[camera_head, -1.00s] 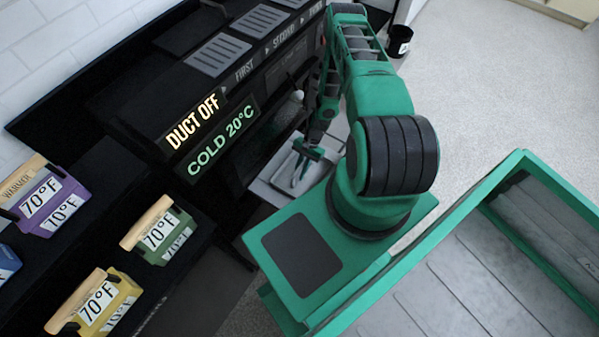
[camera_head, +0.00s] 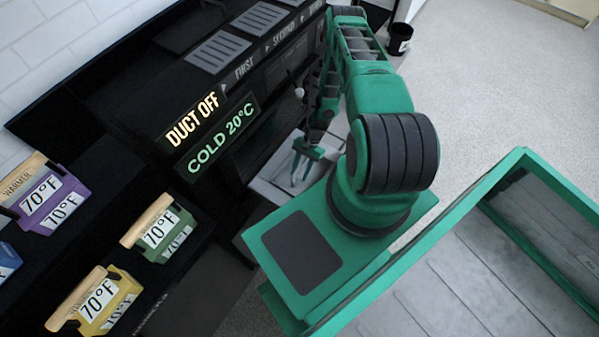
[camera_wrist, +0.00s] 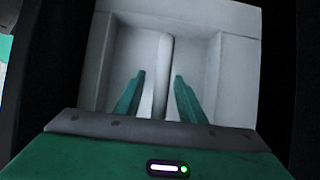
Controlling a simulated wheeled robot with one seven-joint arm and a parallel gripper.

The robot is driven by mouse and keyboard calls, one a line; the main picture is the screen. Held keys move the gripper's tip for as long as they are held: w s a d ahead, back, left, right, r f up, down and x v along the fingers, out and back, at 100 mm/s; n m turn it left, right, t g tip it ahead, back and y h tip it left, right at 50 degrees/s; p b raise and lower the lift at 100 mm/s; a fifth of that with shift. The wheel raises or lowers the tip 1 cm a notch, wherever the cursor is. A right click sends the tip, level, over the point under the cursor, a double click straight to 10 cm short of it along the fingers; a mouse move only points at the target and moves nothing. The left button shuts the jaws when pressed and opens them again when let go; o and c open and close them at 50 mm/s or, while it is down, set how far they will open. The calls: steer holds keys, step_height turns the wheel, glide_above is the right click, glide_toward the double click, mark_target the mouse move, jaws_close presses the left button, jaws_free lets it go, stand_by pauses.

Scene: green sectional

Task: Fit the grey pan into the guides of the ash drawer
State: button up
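The light grey pan (camera_head: 268,188) lies low beside the black stove, partly hidden by my arm. In the wrist view the pan (camera_wrist: 232,75) fills the middle, with raised side walls and a pale upright bar (camera_wrist: 163,60) down its centre. My gripper (camera_head: 303,168) is over the pan with its green fingers pointing down into it. In the wrist view my gripper (camera_wrist: 157,82) is open, one finger on each side of the bar with gaps visible. Dark surfaces flank the pan; I cannot make out the ash drawer's guides.
The black stove front carries a "DUCT OFF" sign (camera_head: 195,118) and a "COLD 20°C" sign (camera_head: 222,135). Purple (camera_head: 55,205), green (camera_head: 165,230) and yellow (camera_head: 105,300) labelled blocks stand at left. A black cup (camera_head: 400,38) is at the top. Pale floor at right is open.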

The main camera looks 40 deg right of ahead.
steer(key=v, duration=1)
steer(key=shift+w+d+r, duration=0.1)
steer(key=shift+d+r, duration=0.1)
steer(key=shift+r, duration=0.05)
